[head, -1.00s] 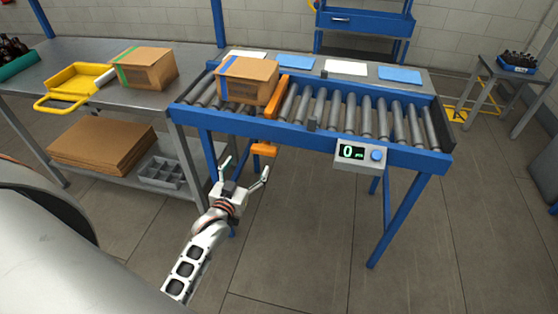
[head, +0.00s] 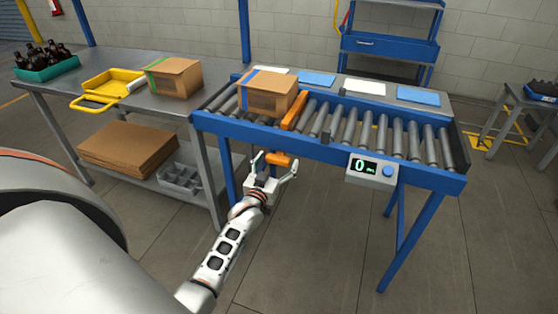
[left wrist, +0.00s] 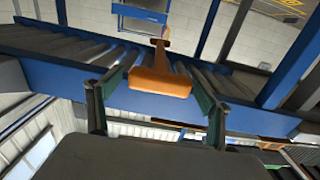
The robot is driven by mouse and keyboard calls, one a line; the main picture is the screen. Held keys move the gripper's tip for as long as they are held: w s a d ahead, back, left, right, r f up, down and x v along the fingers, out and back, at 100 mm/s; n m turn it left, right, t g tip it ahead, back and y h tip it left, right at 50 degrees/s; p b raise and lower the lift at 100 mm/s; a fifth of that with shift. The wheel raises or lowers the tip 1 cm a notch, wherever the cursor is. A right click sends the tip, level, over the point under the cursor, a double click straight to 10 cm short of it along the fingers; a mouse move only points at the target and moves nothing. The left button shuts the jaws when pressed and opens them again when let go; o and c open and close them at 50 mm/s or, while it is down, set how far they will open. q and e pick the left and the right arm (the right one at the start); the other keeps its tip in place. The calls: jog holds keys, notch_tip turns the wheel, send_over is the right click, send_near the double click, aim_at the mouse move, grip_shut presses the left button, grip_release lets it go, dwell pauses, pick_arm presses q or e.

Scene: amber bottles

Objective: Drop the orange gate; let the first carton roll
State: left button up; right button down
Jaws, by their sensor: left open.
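The orange gate (head: 298,111) stands raised across the roller conveyor (head: 345,122), with its orange handle (head: 280,160) sticking out below the near blue rail. The first carton (head: 268,92), brown with blue tape, sits on the rollers at the left, up against or very close to the gate. My left gripper (head: 274,169) is open just below the handle. In the left wrist view the orange handle (left wrist: 160,83) lies between the two spread fingers, with gaps on both sides. My right gripper is not in view.
A second carton (head: 173,77) with green tape stands on the grey table (head: 150,105) at left, beside a yellow tray (head: 112,84). A display box (head: 371,171) reading 0 hangs on the near rail. The rollers right of the gate are clear.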

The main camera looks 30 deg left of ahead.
pick_arm(q)
jog(key=shift+w+a, duration=0.1)
jog(key=shift+w, duration=0.45)
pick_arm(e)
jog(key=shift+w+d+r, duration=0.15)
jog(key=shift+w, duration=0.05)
